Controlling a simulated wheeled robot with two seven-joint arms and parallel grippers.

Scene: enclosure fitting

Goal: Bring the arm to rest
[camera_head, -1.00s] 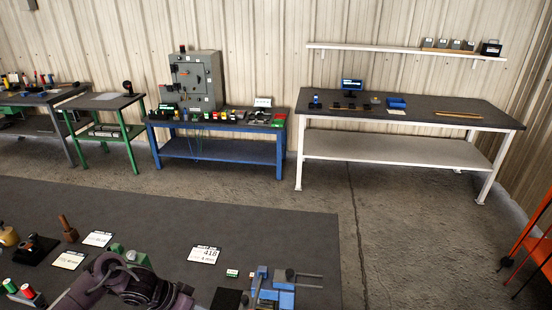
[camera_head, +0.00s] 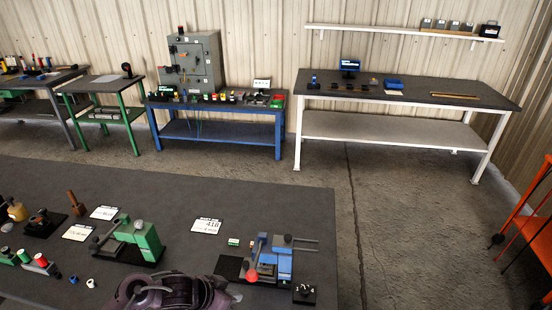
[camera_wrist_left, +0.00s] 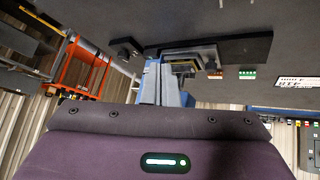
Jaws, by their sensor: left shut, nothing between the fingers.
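My left arm shows at the bottom edge of the head view as a purple and dark rounded part, with the left gripper (camera_head: 180,291) low over the near edge of the dark bench (camera_head: 250,185). Its fingertips cannot be made out; it is shut and holds nothing. In the left wrist view a purple housing of mine (camera_wrist_left: 160,150) with a lit strip fills the lower part. My right gripper is not in view.
Near the arm stand a green vise (camera_head: 146,238), a blue vise (camera_head: 278,262) with a red knob, and a small black numbered block (camera_head: 304,293). White cards (camera_head: 206,226) lie between. An orange cart (camera_head: 535,235) stands right, past open floor.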

